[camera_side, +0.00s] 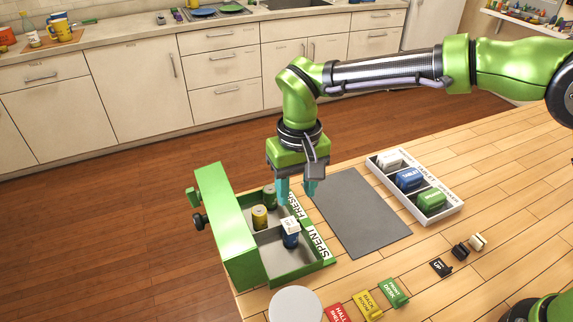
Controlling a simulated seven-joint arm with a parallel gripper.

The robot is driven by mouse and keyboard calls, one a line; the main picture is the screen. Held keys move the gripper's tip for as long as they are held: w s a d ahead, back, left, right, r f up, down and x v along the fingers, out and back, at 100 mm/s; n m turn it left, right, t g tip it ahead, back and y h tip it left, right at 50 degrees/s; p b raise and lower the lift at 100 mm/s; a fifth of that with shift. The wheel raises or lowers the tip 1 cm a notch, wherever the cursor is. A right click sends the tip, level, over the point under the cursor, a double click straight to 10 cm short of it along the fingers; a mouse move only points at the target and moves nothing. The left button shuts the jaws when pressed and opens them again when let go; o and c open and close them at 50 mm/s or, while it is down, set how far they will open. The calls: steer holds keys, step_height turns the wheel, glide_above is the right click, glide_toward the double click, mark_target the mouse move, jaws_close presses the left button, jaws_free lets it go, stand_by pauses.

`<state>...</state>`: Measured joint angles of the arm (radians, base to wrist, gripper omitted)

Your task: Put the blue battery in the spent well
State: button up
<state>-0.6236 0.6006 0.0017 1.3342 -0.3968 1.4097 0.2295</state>
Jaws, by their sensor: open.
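The blue battery (291,240), with a white top, stands upright in the box's near compartment, beside the SPENT label (321,246). The green box (233,220) has two wells; the far one is beside the FRESH label (294,206). A yellow battery (260,217) and a dull green battery (270,194) stand in the fresh well. My gripper (297,192) points down above the box's label side, with its teal fingers apart and empty. It is higher than the blue battery and apart from it.
A grey mat (357,214) lies right of the box. Beyond it is a white tray (455,211) with white, blue and green blocks. Red, yellow and green tags (393,292), a white disc (295,305) and small black and white pieces lie in front. Bare table lies right.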

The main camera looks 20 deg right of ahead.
steer(key=s+d+r+m+t+y, duration=0.1)
steer(key=s+d+r+t, duration=0.1)
steer(key=d+r, duration=0.7)
steer(key=s+d+r+m+t, duration=0.1)
steer(key=s+d+m+t, duration=0.2)
steer(key=s+d, duration=1.2)
steer(key=shift+d+t+y, duration=0.4)
steer(key=shift+d+t, duration=0.6)
steer(key=shift+d, duration=0.05)
